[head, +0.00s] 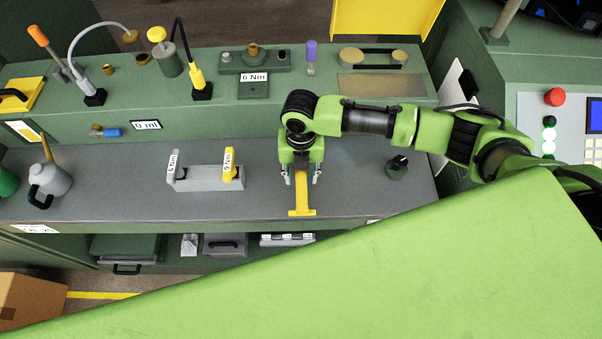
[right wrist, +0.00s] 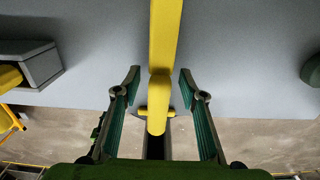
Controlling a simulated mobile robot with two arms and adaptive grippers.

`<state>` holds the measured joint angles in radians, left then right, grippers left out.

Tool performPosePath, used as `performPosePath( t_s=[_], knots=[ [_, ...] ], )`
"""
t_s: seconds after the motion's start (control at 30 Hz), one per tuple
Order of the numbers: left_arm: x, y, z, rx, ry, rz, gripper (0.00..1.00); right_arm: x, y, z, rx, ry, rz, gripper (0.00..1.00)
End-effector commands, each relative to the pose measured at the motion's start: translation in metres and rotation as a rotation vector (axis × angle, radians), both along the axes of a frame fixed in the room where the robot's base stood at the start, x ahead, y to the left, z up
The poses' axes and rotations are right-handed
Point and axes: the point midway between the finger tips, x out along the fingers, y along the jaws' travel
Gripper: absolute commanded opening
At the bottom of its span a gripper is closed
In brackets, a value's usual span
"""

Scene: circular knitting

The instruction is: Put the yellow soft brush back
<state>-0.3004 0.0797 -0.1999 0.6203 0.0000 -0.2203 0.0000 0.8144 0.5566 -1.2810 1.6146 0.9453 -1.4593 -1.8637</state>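A yellow T-shaped tool (head: 302,198), likely the soft brush, is at the front edge of the grey bench top. Its bristles cannot be made out. My right gripper (head: 301,178) points down over it, with a finger on each side. In the right wrist view the yellow bar (right wrist: 163,45) runs between the two spread fingertips (right wrist: 159,72), with gaps on both sides. The right gripper is open and does not hold it. A short yellow crosspiece shows lower in that view. My left gripper is not in view.
A grey holder (head: 208,185) with white and yellow 6 Nm-type labelled tools stands to the left. A dark knob (head: 397,168) is to the right. A grey can (head: 50,180) stands far left. A raised green shelf (head: 220,113) with tools runs behind.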

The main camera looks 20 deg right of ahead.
Motion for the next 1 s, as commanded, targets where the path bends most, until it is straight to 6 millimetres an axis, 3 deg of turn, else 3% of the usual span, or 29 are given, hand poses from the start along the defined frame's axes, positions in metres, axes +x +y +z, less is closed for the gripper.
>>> performPosePath(
  t_s=[0.17,0.4,0.6,0.8,1.0],
  knots=[
    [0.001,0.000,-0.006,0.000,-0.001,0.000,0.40,0.002,0.000,0.022,0.002,-0.005,0.000,0.39],
    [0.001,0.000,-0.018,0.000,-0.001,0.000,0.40,0.002,0.000,0.074,0.002,-0.006,0.001,0.39],
    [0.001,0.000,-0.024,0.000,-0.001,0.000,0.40,0.003,0.000,0.108,0.002,-0.004,0.000,0.39],
    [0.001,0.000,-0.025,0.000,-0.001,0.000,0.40,0.002,0.000,0.121,0.001,0.000,-0.001,0.39],
    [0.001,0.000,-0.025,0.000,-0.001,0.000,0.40,0.002,0.000,0.122,0.000,0.000,-0.002,0.39]
  ],
)
